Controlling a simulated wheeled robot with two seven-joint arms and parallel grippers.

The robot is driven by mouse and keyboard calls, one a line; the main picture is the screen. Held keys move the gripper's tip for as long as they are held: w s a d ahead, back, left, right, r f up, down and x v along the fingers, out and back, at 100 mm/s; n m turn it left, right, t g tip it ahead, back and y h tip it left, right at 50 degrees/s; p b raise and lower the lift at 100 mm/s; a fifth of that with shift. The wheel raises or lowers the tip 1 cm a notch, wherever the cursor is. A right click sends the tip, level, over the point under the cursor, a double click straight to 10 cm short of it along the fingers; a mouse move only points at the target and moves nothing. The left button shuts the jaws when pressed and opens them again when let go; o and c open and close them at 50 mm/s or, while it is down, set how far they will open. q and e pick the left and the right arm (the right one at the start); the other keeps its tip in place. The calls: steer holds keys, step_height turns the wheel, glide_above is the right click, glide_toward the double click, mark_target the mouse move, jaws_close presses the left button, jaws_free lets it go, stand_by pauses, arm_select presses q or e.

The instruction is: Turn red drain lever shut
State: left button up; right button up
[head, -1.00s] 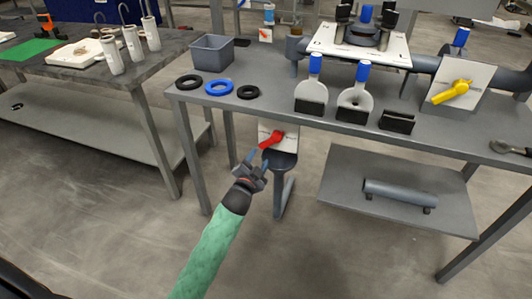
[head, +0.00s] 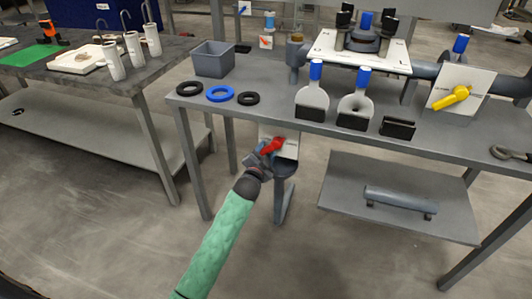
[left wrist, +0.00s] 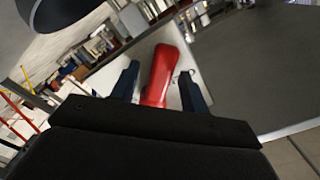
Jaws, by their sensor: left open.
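The red drain lever (head: 272,146) sits on a white plate (head: 289,147) below the front edge of the workbench, above a dark funnel-like cup (head: 285,168). My left gripper (head: 264,151) is at the lever, with its arm coming from below. In the left wrist view the red lever (left wrist: 161,74) lies between the two dark fingers of my left gripper (left wrist: 160,85). The fingers are open, with a gap visible on the right side of the lever. The lever's lower end is hidden behind the gripper body. My right gripper is not in view.
The grey workbench (head: 285,114) overhangs the lever, with rings, a grey bin (head: 213,58) and white paddle-shaped plates on top. A yellow lever (head: 452,97) is at the right. A lower shelf (head: 340,200) holds a pipe.

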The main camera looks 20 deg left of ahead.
arm_select(q)
jaws_close()
